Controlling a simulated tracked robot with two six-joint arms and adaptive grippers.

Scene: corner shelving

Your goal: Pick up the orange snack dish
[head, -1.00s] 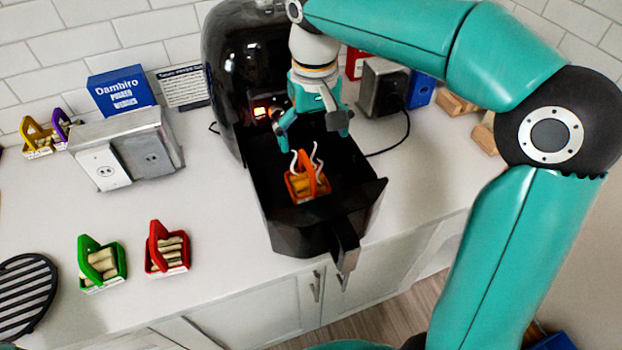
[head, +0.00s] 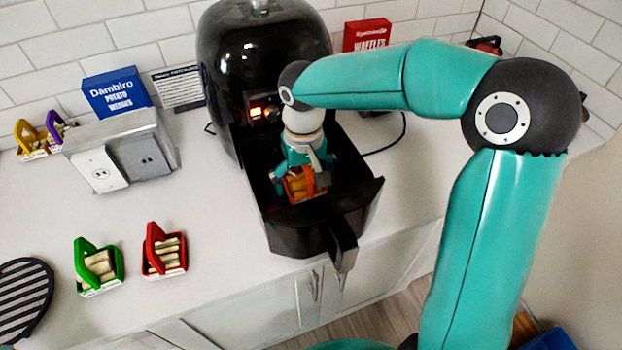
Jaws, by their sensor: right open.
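The orange snack dish (head: 305,187) holds pale yellow pieces and sits in the open black drawer of the air fryer. It has an upright orange handle. My right gripper (head: 302,174) is down in the drawer at the dish, its open fingers around or just behind the dish's upper part; I cannot tell whether they touch it. The far side of the dish is hidden by the gripper. My left gripper is not in view.
The black air fryer (head: 222,75) stands behind its drawer (head: 300,240). Green (head: 98,266) and red (head: 163,252) dishes stand on the counter at left, with a metal outlet box (head: 165,165) behind. A dark round grate (head: 22,298) lies front left. Tiled walls close the back.

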